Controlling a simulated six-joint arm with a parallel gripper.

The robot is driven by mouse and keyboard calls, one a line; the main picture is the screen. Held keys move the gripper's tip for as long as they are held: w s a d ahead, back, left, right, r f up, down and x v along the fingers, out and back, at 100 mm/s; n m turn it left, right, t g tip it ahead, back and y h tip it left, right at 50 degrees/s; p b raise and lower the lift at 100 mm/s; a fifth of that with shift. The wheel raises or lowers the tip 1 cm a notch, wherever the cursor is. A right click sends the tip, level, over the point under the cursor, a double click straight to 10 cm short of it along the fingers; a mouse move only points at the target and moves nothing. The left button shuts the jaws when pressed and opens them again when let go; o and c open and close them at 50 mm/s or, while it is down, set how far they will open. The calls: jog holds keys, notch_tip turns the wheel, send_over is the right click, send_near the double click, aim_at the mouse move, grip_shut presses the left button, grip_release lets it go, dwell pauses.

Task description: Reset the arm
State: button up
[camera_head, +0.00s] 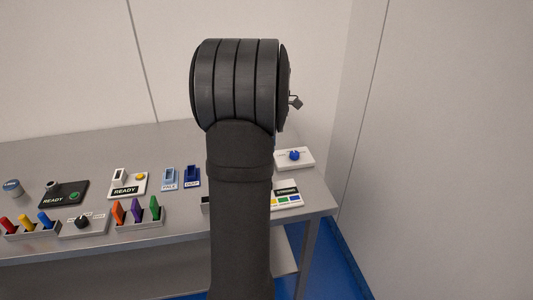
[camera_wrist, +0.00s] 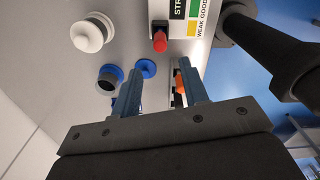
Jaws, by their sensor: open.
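My gripper (camera_wrist: 163,80) shows in the wrist view with its two blue-grey fingers apart and nothing visible between their tips. Its fingers point toward the table top. In the head view my own dark arm rises up the middle of the picture and hides most of the gripper end. A small dark part sticks out right of the arm's top there; I cannot tell what it is.
A wall stands right.

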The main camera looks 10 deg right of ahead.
jog(key=shift+r, duration=0.45)
jog(key=shift+f, duration=0.1)
notch_tip(320, 180, down, 12)
jog(key=shift+r, duration=2.05)
jog(key=shift+f, duration=0.1)
